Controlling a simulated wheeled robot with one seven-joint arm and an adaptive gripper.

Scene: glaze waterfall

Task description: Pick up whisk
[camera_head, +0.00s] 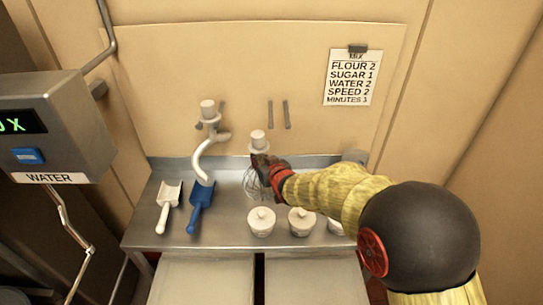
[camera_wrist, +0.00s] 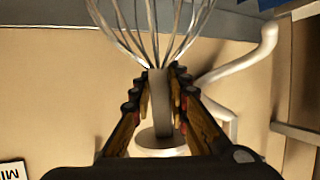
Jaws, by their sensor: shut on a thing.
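The whisk (camera_head: 254,182) is in the middle of the head view, its wire loops pointing down over the metal counter and its pale round top above my gripper. My gripper (camera_head: 262,164) is shut on the whisk's upper shaft. In the wrist view the whisk's wires (camera_wrist: 152,30) fan out towards the top of the picture. The grey shaft lies between the two fingers of my gripper (camera_wrist: 160,88), with the pale round end below. I cannot tell whether the wires touch the counter.
A pale dough hook (camera_head: 203,155) hangs on the wall to the left. A white scoop (camera_head: 168,205) and a blue scoop (camera_head: 200,205) lie on the metal counter (camera_head: 228,228). Lidded white pots (camera_head: 261,222) stand along its front. A water dispenser (camera_head: 60,125) is at the left.

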